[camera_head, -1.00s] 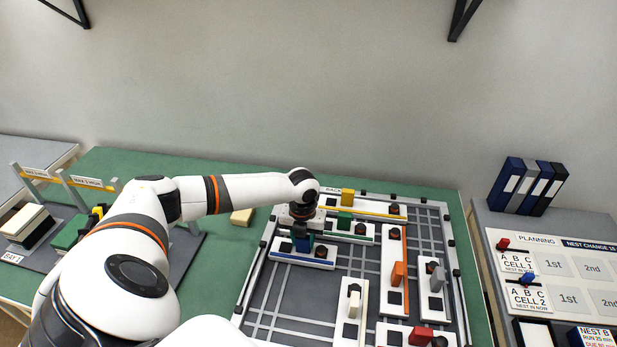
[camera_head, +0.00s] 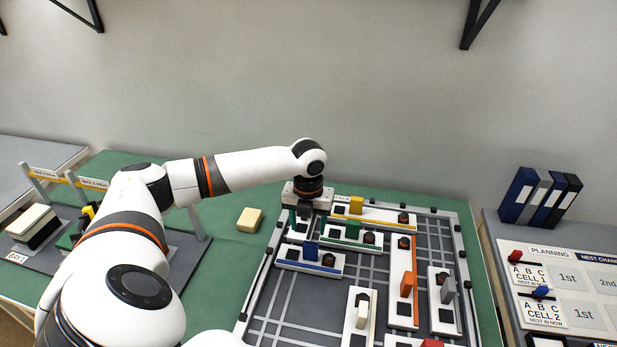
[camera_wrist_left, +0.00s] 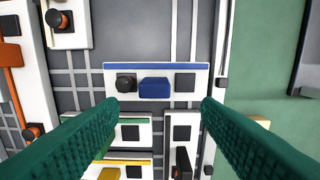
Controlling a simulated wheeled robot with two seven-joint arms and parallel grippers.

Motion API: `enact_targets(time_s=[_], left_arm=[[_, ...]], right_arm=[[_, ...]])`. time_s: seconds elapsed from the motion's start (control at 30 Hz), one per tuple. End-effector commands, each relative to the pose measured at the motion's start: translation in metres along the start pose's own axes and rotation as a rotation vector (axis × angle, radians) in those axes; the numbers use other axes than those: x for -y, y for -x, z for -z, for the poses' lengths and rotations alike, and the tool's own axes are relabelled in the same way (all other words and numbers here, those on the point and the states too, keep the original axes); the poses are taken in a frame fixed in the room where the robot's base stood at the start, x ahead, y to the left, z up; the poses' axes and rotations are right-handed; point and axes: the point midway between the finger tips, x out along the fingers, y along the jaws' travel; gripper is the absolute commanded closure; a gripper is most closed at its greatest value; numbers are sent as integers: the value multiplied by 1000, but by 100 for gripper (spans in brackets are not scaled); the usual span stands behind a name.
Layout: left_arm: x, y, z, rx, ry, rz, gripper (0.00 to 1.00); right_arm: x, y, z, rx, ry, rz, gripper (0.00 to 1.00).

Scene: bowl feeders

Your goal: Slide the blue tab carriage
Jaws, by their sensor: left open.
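The blue tab carriage (camera_head: 290,262) is a white block with a blue stripe, a dark knob and an upright blue tab (camera_head: 311,251). It lies near the left side of the framed board. In the left wrist view the carriage (camera_wrist_left: 190,97) lies ahead of the fingertips, its blue tab (camera_wrist_left: 155,88) centred between them in the picture. My left gripper (camera_head: 305,218) is open and empty, behind the blue tab and apart from it. Its green fingers (camera_wrist_left: 160,105) show widely spread in the wrist view. My right gripper is not in view.
Green (camera_head: 352,231), yellow (camera_head: 356,205), orange (camera_head: 406,284), grey (camera_head: 447,290) and cream (camera_head: 362,308) tab carriages stand on the board. Bare grid lies in front of the blue carriage. A tan block (camera_head: 249,220) lies on the green table left of the board.

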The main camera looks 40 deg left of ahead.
Motion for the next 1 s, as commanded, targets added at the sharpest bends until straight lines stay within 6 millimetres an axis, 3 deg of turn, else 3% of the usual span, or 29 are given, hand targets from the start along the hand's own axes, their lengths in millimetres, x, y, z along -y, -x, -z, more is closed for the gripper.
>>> enact_targets(time_s=[0.1, 0.3, 1.0], left_arm=[[0, 18, 1, -3, 0, -1, 42], [1, 32, 0, 0, 0, 0, 42], [1, 32, 0, 1, 0, 0, 42]], right_arm=[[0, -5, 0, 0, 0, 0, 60], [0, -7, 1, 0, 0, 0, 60], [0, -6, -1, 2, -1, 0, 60]])
